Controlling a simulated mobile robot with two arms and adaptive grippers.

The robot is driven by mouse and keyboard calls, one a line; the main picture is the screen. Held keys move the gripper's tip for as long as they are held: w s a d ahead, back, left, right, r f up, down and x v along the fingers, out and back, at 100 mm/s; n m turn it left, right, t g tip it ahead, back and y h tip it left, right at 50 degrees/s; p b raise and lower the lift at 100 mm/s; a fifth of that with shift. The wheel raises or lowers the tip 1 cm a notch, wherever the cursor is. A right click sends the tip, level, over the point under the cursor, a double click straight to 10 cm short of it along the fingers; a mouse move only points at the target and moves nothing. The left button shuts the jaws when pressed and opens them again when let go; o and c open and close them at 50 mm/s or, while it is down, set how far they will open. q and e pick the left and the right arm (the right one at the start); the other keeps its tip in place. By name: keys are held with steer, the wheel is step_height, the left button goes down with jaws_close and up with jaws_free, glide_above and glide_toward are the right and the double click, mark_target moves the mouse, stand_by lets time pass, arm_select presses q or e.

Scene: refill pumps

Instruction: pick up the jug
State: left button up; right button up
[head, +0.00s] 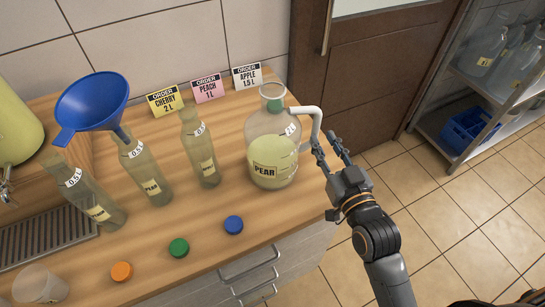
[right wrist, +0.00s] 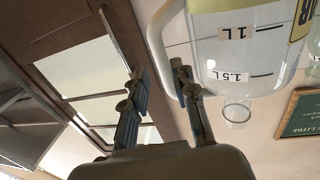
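The jug (head: 272,150) is clear glass with a PEAR label, pale liquid inside and a white handle (head: 317,122) on its right side. It stands upright near the right end of the wooden counter. My right gripper (head: 327,147) is open, just right of the jug, with its fingertips close to the handle. In the right wrist view the fingers (right wrist: 157,72) are apart; the handle (right wrist: 157,38) shows between and beyond their tips, partly behind one finger. Contact cannot be told. The jug (right wrist: 240,50) shows 1 L and 1.5 L marks there. My left gripper is not in view.
Several glass bottles (head: 200,148) stand left of the jug, one with a blue funnel (head: 92,102). Order cards (head: 207,88) stand behind. Orange (head: 122,271), green (head: 179,247) and blue (head: 233,224) caps lie in front. A cup (head: 40,285) is front left.

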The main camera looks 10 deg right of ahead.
mark_target(318, 131)
steer(key=shift+w+a+r, duration=0.1)
steer(key=shift+w+r, duration=0.15)
steer(key=shift+w, duration=0.2)
steer(key=w, duration=0.1)
steer(key=w+a+p, duration=0.1)
steer(key=w, duration=0.1)
steer(key=shift+w+p, duration=0.25)
steer(key=shift+p, duration=0.05)
steer(key=shift+w+f, duration=0.1)
steer(key=shift+w, duration=0.2)
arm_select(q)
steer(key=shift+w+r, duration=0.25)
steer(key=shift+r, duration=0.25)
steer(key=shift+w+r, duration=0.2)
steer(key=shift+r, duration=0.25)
arm_select(e)
steer(key=shift+s, duration=0.1)
steer(key=shift+c, duration=0.3)
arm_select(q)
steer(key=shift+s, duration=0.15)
arm_select(e)
jaws_close()
